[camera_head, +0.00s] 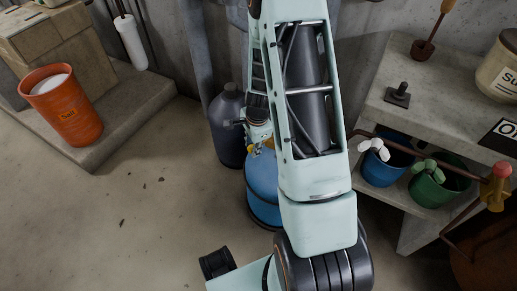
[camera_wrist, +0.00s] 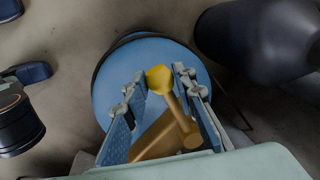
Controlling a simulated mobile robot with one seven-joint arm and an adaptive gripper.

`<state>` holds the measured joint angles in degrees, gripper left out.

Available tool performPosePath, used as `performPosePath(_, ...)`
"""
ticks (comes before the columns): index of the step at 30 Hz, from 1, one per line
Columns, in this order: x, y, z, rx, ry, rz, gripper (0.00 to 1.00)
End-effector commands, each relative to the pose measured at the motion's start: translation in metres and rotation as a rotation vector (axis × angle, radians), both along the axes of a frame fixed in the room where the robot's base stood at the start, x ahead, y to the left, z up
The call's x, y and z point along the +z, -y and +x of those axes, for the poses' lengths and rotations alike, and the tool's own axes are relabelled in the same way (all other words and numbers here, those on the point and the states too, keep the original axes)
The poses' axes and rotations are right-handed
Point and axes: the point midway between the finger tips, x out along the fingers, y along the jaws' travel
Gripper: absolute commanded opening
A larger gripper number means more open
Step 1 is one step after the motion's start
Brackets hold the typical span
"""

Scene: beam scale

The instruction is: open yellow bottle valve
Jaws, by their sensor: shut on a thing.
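The blue bottle (camera_head: 262,190) stands on the floor, partly hidden behind my arm. In the wrist view I look down on its round blue top (camera_wrist: 107,85). The yellow valve (camera_wrist: 159,79) has a rounded knob on a brass-coloured body above the blue top. My gripper (camera_wrist: 160,85) has one finger on each side of the valve and is shut on it. The contact faces are hard to see. In the head view my arm hides most of the gripper and valve.
A dark gas bottle (camera_head: 228,125) stands close beside the blue one. A concrete shelf (camera_head: 375,105) at the right holds a blue bucket (camera_head: 385,170) and a green bucket (camera_head: 440,190). An orange salt pot (camera_head: 72,125) stands on a ledge at the left. Floor at left is clear.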

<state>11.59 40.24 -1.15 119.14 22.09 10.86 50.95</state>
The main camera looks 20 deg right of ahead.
Motion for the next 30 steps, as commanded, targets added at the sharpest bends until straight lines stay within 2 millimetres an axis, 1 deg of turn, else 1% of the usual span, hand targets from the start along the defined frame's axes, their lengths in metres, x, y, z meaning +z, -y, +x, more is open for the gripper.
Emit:
performPosePath(1, 0.004, -0.004, 0.005, -0.035, -0.002, -0.001, 0.00)
performPosePath(6, 0.004, -0.007, 0.020, -0.177, -0.001, -0.001, 0.00)
performPosePath(15, 0.003, -0.007, 0.038, -0.353, -0.001, 0.001, 0.00)
performPosePath(21, 0.002, -0.006, 0.045, -0.410, 0.001, 0.001, 0.00)
performPosePath(30, 0.001, -0.005, 0.047, -0.432, 0.002, 0.001, 0.00)
